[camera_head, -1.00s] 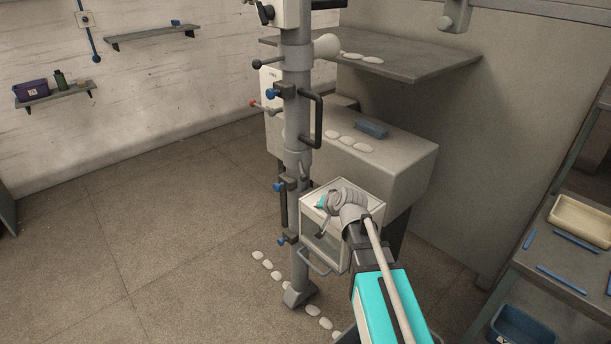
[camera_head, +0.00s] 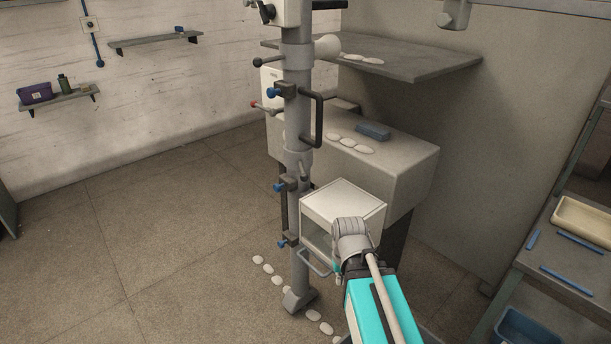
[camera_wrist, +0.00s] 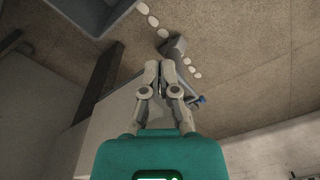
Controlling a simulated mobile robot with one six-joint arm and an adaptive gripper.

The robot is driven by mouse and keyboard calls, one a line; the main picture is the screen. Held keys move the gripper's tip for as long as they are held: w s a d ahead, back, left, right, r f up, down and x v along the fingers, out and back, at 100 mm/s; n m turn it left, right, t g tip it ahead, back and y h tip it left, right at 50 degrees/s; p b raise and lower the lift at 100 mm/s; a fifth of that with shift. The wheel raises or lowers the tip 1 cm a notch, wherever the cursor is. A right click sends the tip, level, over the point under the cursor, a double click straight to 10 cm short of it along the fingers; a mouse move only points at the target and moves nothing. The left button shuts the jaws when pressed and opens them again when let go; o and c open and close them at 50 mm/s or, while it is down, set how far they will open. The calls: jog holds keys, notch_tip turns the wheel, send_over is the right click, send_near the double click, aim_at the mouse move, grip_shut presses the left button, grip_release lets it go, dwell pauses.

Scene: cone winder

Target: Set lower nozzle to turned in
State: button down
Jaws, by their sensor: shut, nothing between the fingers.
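A grey vertical pipe column (camera_head: 297,130) stands left of the white machine, with its foot on the floor. Clamps with blue knobs sit along it, the lower ones at a middle clamp (camera_head: 287,185) and a bottom clamp (camera_head: 288,242). I cannot tell for sure which part is the lower nozzle, or how it is turned. My gripper (camera_wrist: 162,66) shows in the wrist view, shut and empty, its fingers pointing toward the column's foot (camera_wrist: 175,48). One blue knob (camera_wrist: 201,99) is right of the fingers. In the head view my wrist hides the fingertips.
A white open-fronted box (camera_head: 343,203) with a handle loop (camera_head: 318,264) is beside the column, close to my wrist. A dark grab bar (camera_head: 317,120) sticks out higher up. White pebble-like pieces (camera_head: 268,268) dot the floor. A bench with a cream tray (camera_head: 583,222) stands right.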

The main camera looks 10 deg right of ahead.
jog(key=w+r+m+t+y, duration=0.1)
jog(key=w+r+t+y, duration=0.1)
jog(key=w, duration=0.4)
jog(key=w+r+m+t+y, duration=0.2)
jog(key=w+r+t+y, duration=0.1)
jog(key=w+r, duration=0.3)
jog(key=w+r+m+t+y+p, duration=0.1)
jog(key=w+r+m+t+y, duration=0.1)
jog(key=w, duration=0.4)
jog(key=shift+w+r+t+y, duration=0.15)
jog(key=shift+r+t+y, duration=0.7)
jog(key=shift+y, duration=0.45)
jog(key=w+d+r+m+t, duration=0.3)
jog(key=w+d+r, duration=0.1)
jog(key=r, duration=0.1)
jog(key=shift+w+d+r+y, duration=0.15)
jog(key=shift+d+r+y, duration=0.15)
jog(key=shift+y, duration=0.1)
jog(key=shift+f+t, duration=0.1)
jog(key=shift+t, duration=0.15)
